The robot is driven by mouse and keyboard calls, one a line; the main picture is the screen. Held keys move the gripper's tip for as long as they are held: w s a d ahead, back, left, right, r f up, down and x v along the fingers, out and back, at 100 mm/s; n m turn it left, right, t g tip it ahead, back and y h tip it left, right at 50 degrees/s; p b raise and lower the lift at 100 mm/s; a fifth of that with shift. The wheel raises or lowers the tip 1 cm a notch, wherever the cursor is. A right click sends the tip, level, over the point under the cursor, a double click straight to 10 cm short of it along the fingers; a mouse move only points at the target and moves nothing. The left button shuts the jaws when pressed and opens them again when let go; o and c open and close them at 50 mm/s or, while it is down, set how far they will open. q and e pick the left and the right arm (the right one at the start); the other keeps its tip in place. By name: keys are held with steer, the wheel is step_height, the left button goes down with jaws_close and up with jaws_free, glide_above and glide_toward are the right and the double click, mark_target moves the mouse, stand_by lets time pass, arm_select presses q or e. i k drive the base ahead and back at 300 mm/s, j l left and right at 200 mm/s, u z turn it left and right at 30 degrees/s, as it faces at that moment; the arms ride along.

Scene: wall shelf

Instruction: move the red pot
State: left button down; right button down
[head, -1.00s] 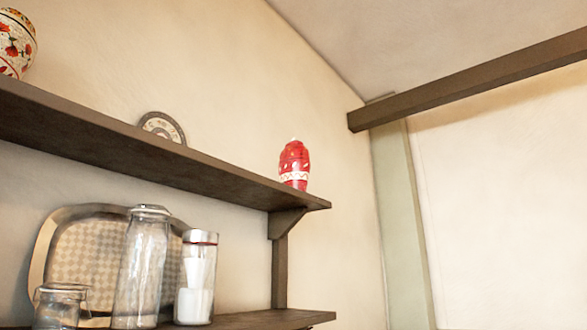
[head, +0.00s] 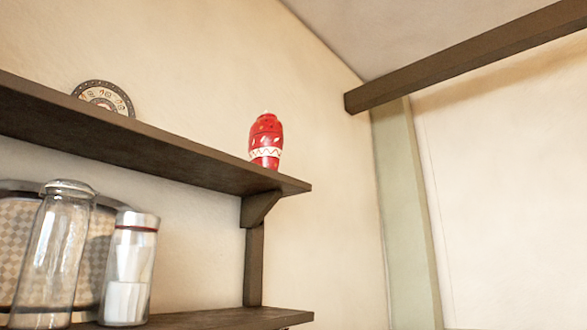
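The red pot (head: 266,138) stands upright on the upper wall shelf (head: 150,152), near its right end. It is a small red vase shape with a white zigzag band around its lower part and light marks above. The shelf edge hides the very bottom of it. Neither of my grippers shows in the head view.
A round patterned plate (head: 104,97) leans on the wall on the upper shelf, left of the pot. A tall glass jar (head: 55,250), a lidded glass container (head: 129,270) and a checkered tray (head: 18,240) stand on the lower shelf (head: 240,318). A dark beam (head: 470,55) crosses at upper right.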

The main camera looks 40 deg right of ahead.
mark_target(265, 146)
steer(key=l+u, duration=0.2)
steer(key=l, duration=0.85)
steer(key=l+u, duration=0.25)
steer(key=l, duration=0.8)
